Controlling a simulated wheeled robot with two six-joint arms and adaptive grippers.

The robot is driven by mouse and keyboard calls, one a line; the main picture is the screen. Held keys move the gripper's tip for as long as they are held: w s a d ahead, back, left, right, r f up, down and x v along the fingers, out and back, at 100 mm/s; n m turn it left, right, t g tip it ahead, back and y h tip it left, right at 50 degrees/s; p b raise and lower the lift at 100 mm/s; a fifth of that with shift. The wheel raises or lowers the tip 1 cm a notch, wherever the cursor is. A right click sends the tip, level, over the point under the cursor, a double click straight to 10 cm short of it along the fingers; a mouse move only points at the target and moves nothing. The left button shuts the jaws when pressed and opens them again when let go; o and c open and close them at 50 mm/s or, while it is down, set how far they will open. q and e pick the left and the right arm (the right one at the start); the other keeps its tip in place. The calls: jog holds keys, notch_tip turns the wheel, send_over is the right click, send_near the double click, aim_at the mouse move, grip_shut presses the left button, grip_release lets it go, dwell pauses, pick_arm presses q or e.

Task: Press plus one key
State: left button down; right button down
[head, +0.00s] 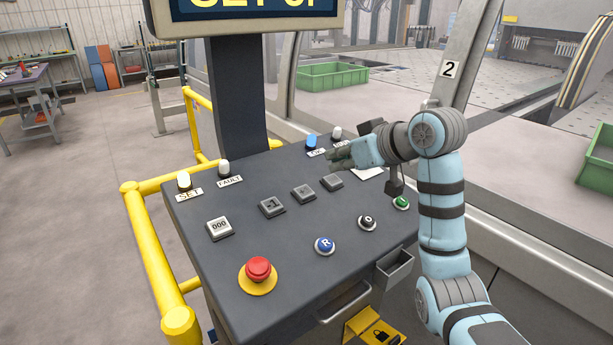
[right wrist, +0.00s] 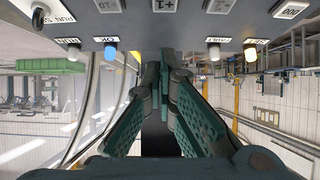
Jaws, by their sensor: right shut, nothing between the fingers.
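The plus one key (head: 303,193) is a small grey square key in the row on the dark sloped console; its label is too small to read in the head view. In the right wrist view the key marked +1 (right wrist: 163,5) shows upside down at the top edge, partly cut off. My right gripper (head: 334,160) is shut and empty, above the console's far part, beyond and to the right of the key. In the right wrist view its fingertips (right wrist: 165,56) meet below the key in the picture, apart from it. My left gripper is out of view.
Neighbouring keys (head: 271,206) and (head: 332,181) flank it. A 000 key (head: 219,228), red stop button (head: 258,269), blue R button (head: 325,246) and black button (head: 367,223) lie nearer. A blue lamp (head: 311,142) stands near the gripper. The dark display post (head: 240,95) rises behind.

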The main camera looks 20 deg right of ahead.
jog(key=s, duration=0.1)
send_over(311, 194)
jog(key=f, duration=0.5)
jog(key=shift+s+f, duration=0.15)
jog(key=shift+s, duration=0.2)
jog(key=f, duration=0.3)
jog(key=shift+w+f, duration=0.2)
jog(key=shift+w, duration=0.1)
jog(key=shift+f, duration=0.2)
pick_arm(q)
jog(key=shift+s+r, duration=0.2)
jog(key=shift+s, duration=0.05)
